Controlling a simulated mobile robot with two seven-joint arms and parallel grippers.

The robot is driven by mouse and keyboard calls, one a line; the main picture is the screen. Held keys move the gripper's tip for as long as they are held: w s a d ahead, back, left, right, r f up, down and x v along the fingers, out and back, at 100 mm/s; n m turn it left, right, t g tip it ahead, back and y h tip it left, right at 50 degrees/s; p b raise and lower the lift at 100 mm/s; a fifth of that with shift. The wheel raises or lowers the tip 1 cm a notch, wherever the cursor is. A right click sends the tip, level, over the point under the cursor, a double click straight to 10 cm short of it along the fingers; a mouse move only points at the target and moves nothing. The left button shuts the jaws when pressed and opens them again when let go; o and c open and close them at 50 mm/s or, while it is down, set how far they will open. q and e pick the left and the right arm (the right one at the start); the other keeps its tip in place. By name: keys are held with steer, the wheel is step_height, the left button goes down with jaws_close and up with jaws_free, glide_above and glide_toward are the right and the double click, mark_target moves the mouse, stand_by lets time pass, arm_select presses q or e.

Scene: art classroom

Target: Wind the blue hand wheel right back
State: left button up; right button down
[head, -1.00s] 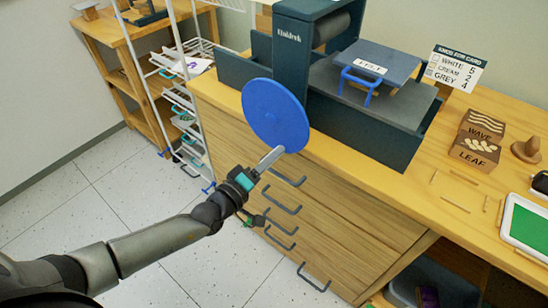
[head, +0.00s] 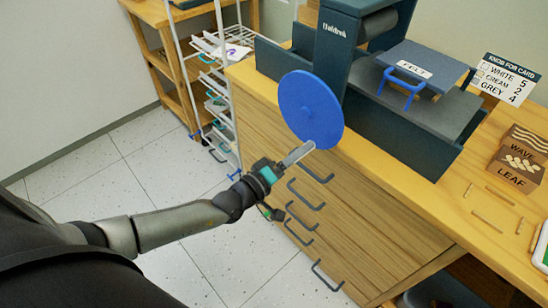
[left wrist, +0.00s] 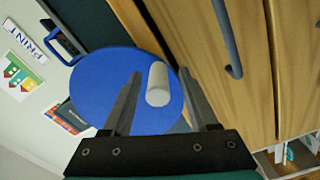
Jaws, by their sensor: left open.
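The blue hand wheel (head: 308,108) is a flat disc on the near side of the dark press (head: 334,65), at the edge of the wooden cabinet top. In the left wrist view the wheel (left wrist: 90,85) faces me, with a pale cylindrical handle (left wrist: 157,84) standing out from it. My left gripper (head: 308,148) is at the wheel's lower edge in the head view. In the left wrist view its two fingers (left wrist: 159,74) are apart, one on each side of the handle, with gaps showing. The handle is hidden in the head view. My right gripper is not in view.
Drawer handles (head: 306,193) stick out from the cabinet front just below my left gripper. A blue-handled felt block (head: 425,62) rests on the press bed. Carved wooden blocks (head: 517,165) lie to the right. A white wire rack (head: 215,90) stands left; the floor before it is clear.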

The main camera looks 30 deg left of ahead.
arm_select(q)
steer(key=p+v, duration=0.2)
steer(key=v, duration=1.2)
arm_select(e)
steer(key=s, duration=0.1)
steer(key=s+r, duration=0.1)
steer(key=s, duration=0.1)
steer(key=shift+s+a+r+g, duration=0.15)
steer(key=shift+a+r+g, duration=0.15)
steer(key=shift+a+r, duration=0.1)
